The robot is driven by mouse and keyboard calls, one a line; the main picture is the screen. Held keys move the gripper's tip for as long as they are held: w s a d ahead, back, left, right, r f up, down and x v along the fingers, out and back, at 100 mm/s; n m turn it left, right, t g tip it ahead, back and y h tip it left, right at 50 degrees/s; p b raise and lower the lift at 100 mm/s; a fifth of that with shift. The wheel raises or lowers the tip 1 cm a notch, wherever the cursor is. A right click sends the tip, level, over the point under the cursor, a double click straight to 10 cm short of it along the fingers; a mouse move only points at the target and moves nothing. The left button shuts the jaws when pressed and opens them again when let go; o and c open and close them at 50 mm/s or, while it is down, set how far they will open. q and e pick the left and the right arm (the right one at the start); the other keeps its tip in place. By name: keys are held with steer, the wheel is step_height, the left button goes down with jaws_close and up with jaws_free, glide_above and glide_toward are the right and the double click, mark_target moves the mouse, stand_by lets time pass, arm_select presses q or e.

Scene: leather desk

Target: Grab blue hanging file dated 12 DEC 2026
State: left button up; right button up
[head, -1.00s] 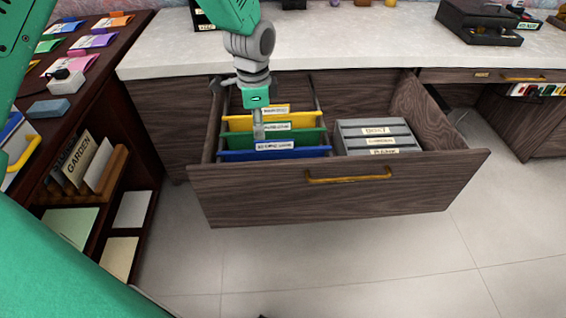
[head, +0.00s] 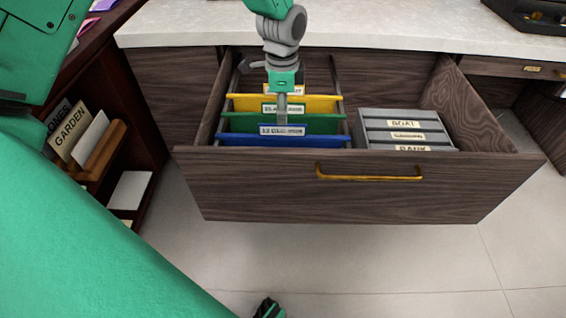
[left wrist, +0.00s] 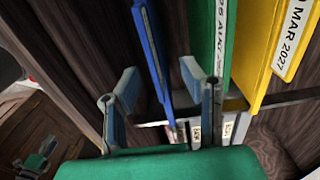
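The blue hanging file (head: 250,140) hangs at the front of the open drawer's left half, its white label blurred in the head view. My left gripper (head: 282,118) points down over the front files, its tip before the green file and just behind the blue label. In the left wrist view my left gripper (left wrist: 160,85) is open. The blue file (left wrist: 152,45) shows edge-on between its two spread fingers; I cannot tell whether either finger touches it. The blue label is hidden in that view. My right gripper is not clearly seen.
Behind hang a green file (head: 315,124) and a yellow file (head: 315,103), with another label farther back. Grey boxes (head: 405,125) fill the drawer's right side. The drawer front (head: 350,190) has a brass handle (head: 370,177). A dark shelf unit (head: 140,90) stands left.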

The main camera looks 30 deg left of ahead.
mark_target(283, 136)
arm_select(q)
steer(key=f, duration=0.3)
steer(key=f+b, duration=0.1)
steer(key=shift+d+f, duration=0.25)
steer(key=shift+d, duration=0.1)
steer(key=f, duration=0.1)
steer(key=f+b, duration=0.1)
steer(key=f, duration=0.1)
steer(key=f+b, duration=0.1)
steer(key=shift+s+a+f, duration=0.1)
steer(key=shift+s+f, duration=0.25)
steer(key=shift+f, duration=0.05)
steer(key=shift+a, duration=0.15)
steer(key=c, duration=0.7)
steer(key=shift+d, duration=0.25)
jaws_close()
